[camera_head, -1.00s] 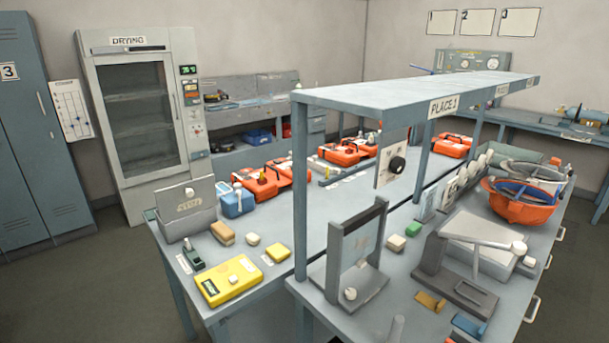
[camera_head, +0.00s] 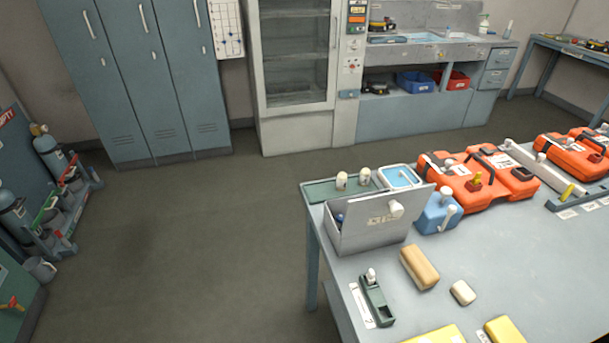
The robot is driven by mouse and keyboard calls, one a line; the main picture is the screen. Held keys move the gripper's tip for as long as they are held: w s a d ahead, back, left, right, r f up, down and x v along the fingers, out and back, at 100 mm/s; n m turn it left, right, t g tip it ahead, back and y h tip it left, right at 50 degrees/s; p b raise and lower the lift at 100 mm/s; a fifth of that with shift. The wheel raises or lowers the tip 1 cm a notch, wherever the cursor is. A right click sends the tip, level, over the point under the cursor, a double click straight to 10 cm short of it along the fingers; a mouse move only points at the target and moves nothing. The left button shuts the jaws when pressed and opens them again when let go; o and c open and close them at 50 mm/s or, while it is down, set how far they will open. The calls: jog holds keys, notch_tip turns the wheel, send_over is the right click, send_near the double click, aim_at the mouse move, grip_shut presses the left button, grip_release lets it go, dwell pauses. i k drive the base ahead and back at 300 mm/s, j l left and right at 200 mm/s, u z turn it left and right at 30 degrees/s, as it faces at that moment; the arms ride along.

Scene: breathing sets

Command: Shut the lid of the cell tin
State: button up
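The cell tin appears to be the grey metal box (camera_head: 368,240) at the near left corner of the bench. Its lid (camera_head: 365,213) stands raised, tilted up, with a pale knob and a label too small to read. Something dark blue shows inside at the left end; the lid hides most of the inside. My gripper is not in view.
A blue container (camera_head: 438,213) stands close to the right of the tin. A green tray (camera_head: 322,190) with pale-topped items lies behind it. A tan block (camera_head: 419,267) and a dark green tool (camera_head: 377,300) lie in front. Open floor (camera_head: 210,250) lies left of the bench (camera_head: 520,260).

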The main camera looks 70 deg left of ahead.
aim_at(364, 214)
jog(key=u, duration=1.2)
jog(key=l+z, duration=0.1)
jog(key=l, duration=0.5)
jog(key=i, duration=0.05)
